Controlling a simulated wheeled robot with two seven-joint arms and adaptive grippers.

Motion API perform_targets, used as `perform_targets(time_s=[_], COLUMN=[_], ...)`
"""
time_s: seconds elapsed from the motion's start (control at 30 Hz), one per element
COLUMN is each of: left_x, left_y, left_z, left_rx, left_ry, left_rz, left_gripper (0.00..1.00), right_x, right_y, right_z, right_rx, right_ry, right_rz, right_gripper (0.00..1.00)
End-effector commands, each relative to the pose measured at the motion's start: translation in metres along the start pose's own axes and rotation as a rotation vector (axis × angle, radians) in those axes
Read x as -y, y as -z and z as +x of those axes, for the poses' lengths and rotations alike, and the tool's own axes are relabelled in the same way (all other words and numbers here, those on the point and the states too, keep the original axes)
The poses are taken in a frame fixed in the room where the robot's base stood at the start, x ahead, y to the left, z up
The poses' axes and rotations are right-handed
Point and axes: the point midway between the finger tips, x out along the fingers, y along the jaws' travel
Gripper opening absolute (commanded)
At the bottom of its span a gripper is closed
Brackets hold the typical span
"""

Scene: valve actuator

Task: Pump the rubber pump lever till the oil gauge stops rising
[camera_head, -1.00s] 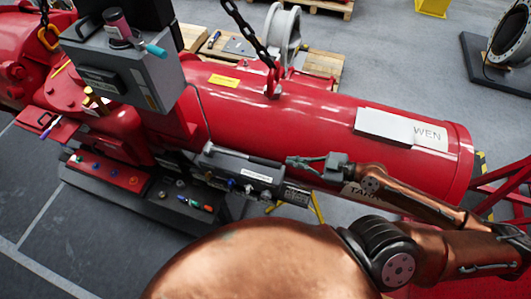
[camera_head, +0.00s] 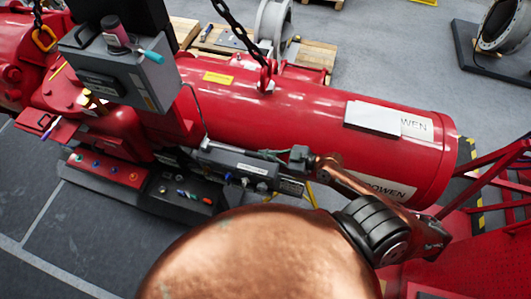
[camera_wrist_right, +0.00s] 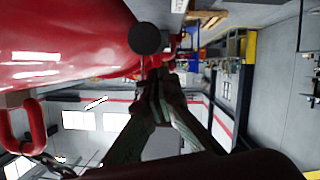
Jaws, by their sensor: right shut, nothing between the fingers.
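The pump lever (camera_head: 228,149) is a grey bar on the pump block beside the large red cylinder, its handle pointing right. My right gripper (camera_head: 264,153) is at the lever's right end in the head view. In the right wrist view my right gripper's fingers (camera_wrist_right: 157,82) are shut with nothing between them. A round black knob (camera_wrist_right: 144,38), apparently the lever's end, shows just beyond the fingertips; I cannot tell whether they touch. The oil gauge cannot be made out. My left gripper is not in view.
The red cylinder (camera_head: 300,105) lies behind the lever, with a chain and hook (camera_head: 266,75) above it. A grey control box (camera_head: 120,65) stands at left. A dark tray (camera_head: 180,192) with small coloured items is below the pump block. Red railings (camera_head: 490,185) stand at right.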

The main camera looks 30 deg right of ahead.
Motion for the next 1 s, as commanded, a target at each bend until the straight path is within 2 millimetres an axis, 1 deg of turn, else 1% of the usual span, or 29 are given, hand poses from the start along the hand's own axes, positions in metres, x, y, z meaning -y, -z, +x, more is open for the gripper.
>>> perform_targets(time_s=[0.03,0.1,0.23,0.37,0.57,0.73,1.0], left_x=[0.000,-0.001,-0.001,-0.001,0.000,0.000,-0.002], left_y=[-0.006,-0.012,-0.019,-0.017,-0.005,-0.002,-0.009], left_z=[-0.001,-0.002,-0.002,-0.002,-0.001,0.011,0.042], left_rx=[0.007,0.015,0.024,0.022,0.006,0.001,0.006], left_ry=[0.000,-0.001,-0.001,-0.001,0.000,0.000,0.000], left_rz=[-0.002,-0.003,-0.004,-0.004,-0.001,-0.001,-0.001], left_gripper=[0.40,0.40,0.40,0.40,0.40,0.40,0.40], right_x=[-0.001,-0.001,0.000,0.000,0.000,0.002,0.009], right_y=[-0.004,-0.009,-0.013,-0.013,-0.014,-0.022,-0.045], right_z=[0.001,0.002,0.003,0.003,0.003,0.005,0.009], right_rx=[0.000,0.000,-0.001,-0.001,-0.001,-0.001,0.000], right_ry=[-0.001,-0.001,-0.002,-0.002,-0.002,-0.001,0.001], right_rz=[0.001,0.000,-0.001,-0.001,-0.001,-0.002,-0.001], right_gripper=[0.00,0.00,0.00,0.00,0.00,0.00,0.00])
